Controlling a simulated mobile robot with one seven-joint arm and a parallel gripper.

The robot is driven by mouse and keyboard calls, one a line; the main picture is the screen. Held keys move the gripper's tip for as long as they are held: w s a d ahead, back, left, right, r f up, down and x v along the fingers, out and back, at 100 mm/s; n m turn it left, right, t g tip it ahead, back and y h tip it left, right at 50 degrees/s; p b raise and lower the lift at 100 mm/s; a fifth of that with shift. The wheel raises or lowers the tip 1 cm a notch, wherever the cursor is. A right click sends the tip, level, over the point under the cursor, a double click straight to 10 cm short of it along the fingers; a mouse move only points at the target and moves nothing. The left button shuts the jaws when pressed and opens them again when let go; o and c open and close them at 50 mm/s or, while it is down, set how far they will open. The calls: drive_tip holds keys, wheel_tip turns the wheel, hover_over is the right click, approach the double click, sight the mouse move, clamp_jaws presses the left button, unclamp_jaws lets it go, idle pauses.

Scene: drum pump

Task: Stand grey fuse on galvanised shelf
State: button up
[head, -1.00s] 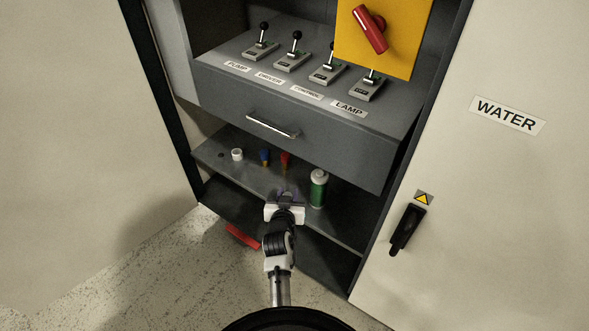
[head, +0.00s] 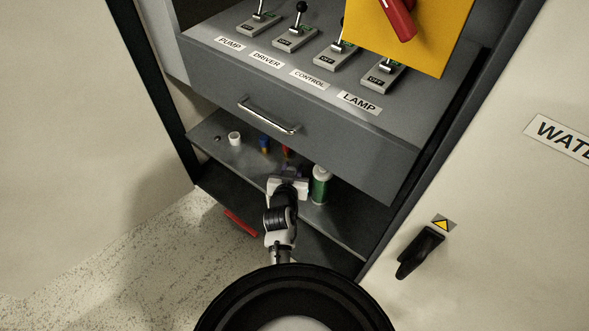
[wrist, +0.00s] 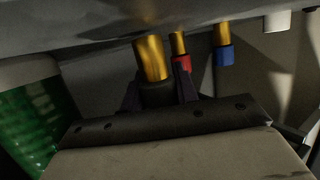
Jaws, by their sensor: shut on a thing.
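My gripper (head: 289,173) is over the grey shelf (head: 228,155) beneath the drawer, left of the green bottle. In the wrist view, which is upside down, my gripper (wrist: 160,92) is shut on the grey fuse (wrist: 153,60). The fuse has a dark body between the fingers and a bare gold end pointing towards the shelf. It looks about upright; I cannot tell whether it touches the shelf. In the head view the gripper mostly hides it.
A green bottle with a white cap (head: 320,184) stands close to the right of my gripper. Behind and to the left stand a red fuse (head: 285,152), a blue fuse (head: 264,143) and a white cup (head: 234,138). The drawer (head: 290,125) overhangs the shelf. A red object (head: 240,222) lies low down.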

drive_tip(key=shift+f, duration=0.3)
drive_tip(key=shift+r, duration=0.2)
drive_tip(key=shift+f, duration=0.15)
drive_tip(key=o, duration=0.5)
drive_tip(key=shift+f, duration=0.1)
drive_tip(key=o, duration=0.5)
drive_tip(key=shift+c, duration=0.2)
